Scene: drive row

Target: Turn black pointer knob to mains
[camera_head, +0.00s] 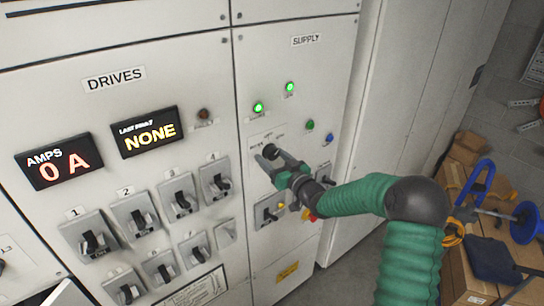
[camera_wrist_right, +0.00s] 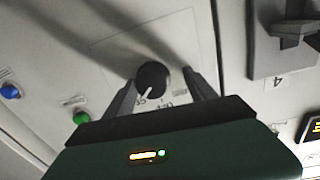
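The black pointer knob (camera_head: 270,151) is on the SUPPLY panel, below the two lit green lamps. In the right wrist view the knob (camera_wrist_right: 152,75) is round, with a white pointer line slanting down and left. The small lettering around it is too blurred to read. My right gripper (camera_head: 271,157) reaches the panel from the right. In its wrist view the gripper (camera_wrist_right: 160,80) is open, with one finger on each side of the knob. Contact cannot be told. My left gripper is not in view.
Lit green lamps (camera_head: 258,107) and a blue button (camera_head: 330,138) sit near the knob. A lever switch (camera_head: 268,210) is below my gripper. The DRIVES panel (camera_head: 60,120) has several switches. Cardboard boxes (camera_head: 465,150) and a blue-handled tool (camera_head: 478,180) stand at right.

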